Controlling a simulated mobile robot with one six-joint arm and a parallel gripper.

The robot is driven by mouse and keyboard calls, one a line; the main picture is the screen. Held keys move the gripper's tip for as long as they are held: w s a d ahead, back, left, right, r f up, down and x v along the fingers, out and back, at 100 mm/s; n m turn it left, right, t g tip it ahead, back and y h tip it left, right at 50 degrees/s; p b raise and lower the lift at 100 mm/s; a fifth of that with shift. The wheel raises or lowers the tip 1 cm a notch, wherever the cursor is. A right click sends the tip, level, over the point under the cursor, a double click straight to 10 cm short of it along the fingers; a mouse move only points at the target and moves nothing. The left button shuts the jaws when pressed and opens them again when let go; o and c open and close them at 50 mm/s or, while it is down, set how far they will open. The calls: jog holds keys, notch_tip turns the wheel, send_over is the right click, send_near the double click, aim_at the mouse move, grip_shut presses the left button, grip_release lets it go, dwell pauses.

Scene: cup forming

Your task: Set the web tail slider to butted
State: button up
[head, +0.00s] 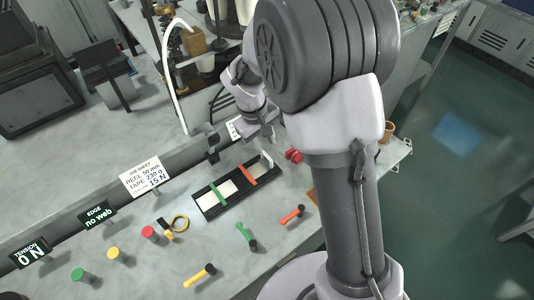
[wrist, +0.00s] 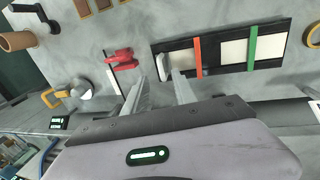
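A black track (head: 208,207) with pale panels lies on the bench in the head view, crossed by a green bar (head: 219,190) and an orange-red bar (head: 246,174). A pale upright tab (head: 267,160), which looks like the slider's handle, stands at its right end. In the wrist view the tab (wrist: 166,66) is at the track's left end, beside the orange bar (wrist: 197,53). My gripper (wrist: 158,82) is open, its fingertips apart near the tab. Whether a finger touches the tab cannot be told. No butted label is readable.
A red part (head: 293,156) lies close to the track's right end. An orange-handled lever (head: 293,215), a green one (head: 246,236) and a yellow one (head: 200,275) are in front. Signs read "no web" (head: 97,215) and "0 N" (head: 30,252). A job sheet (head: 145,177) stands behind.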

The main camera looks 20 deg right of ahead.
aim_at(269, 158)
jog(key=f, duration=0.2)
jog(key=d+f+b, duration=0.1)
jog(key=f, duration=0.4)
jog(key=shift+w+d+f+b, duration=0.1)
jog(key=shift+w+d+b, duration=0.05)
jog(key=shift+w+b, duration=0.15)
jog(key=shift+c, duration=0.4)
grip_shut()
dwell(0.5)
